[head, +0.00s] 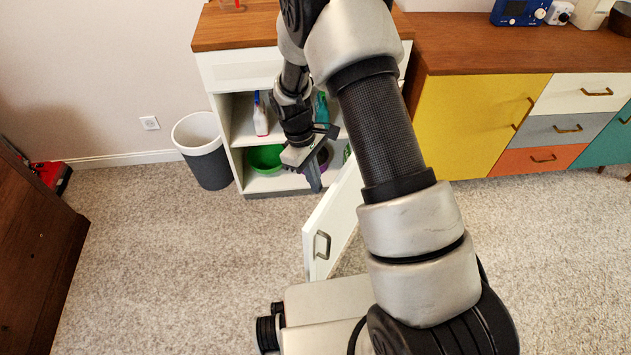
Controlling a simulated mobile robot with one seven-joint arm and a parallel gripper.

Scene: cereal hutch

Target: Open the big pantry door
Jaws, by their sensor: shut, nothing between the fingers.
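The pantry door (334,222) is a white panel with a grey bar handle (322,245) near its free edge. It stands swung well out from the white cabinet (236,150), toward my body. My arm hides part of the door and its hinge side. The cabinet's inside shows, with a spray bottle (260,118) on the upper shelf and a green bowl (265,157) on the lower one. My gripper (314,178) is in front of the cabinet opening, above and behind the door's handle end. It looks shut and empty, apart from the handle.
A grey bin (204,155) stands left of the cabinet. A colourful sideboard (480,118) is at the right, with a blue device (520,12) on top. Brown furniture (35,260) is at the left edge. The carpet between is clear.

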